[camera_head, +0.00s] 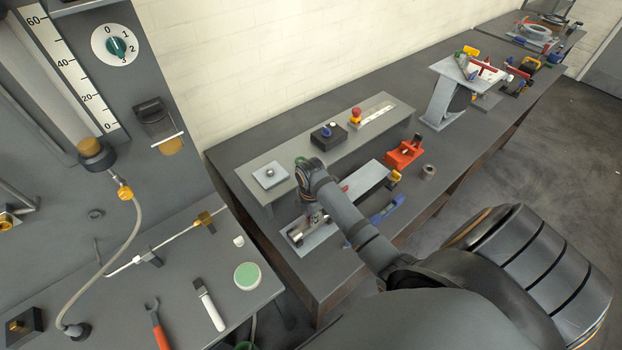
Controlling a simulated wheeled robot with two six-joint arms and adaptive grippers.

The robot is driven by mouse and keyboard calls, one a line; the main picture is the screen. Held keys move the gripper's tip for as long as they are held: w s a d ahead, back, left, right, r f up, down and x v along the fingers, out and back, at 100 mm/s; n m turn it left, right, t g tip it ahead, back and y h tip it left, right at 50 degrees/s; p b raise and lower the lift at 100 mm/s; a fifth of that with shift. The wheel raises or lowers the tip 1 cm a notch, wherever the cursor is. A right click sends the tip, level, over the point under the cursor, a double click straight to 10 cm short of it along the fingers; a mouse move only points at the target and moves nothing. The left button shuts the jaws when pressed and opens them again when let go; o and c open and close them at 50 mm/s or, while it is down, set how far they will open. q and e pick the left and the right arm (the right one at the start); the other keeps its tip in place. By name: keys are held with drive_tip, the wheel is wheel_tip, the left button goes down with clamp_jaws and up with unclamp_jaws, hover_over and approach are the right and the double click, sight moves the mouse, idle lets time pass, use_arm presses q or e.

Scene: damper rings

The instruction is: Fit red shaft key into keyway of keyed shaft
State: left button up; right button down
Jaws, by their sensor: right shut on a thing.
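My right gripper (313,212) reaches down over the keyed shaft (297,233), which lies on a pale plate (318,240) on the bench. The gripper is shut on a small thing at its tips. A tiny red spot there fits the red shaft key, but the fingers and arm hide most of it. I cannot tell whether the key touches the shaft or sits in its keyway, and the keyway cannot be made out. My left gripper is not in view.
A grey raised shelf (298,155) behind the shaft carries a red-topped button (356,115). An orange-red block (404,153), a grey ring (428,172) and a blue tool (388,209) lie to the right. A nearer bench (180,285) holds a wrench (155,325).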

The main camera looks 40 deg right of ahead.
idle(0.3)
drive_tip(key=c, duration=1.3)
unclamp_jaws()
drive_tip(key=shift+f, duration=0.1)
wheel_tip(320, 180, up, 8)
drive_tip(key=shift+f, duration=0.25)
